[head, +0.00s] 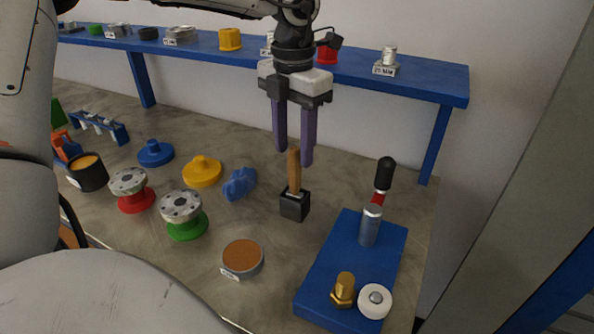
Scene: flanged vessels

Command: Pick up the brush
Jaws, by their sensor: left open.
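The brush (294,172) stands upright with its wooden handle up, its lower end in a small black block-shaped holder (295,206) on the table. My left gripper (293,157) comes down from above with its two purple fingers pointing down. The fingers are apart, and the top of the brush handle shows between their tips in the picture. I cannot tell whether the fingers touch the handle. The bristles are hidden in the holder. My right gripper does not show.
A blue board (342,262) with a metal cylinder, a brass fitting and a white ring lies to the right. A blue shelf (420,82) runs behind.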

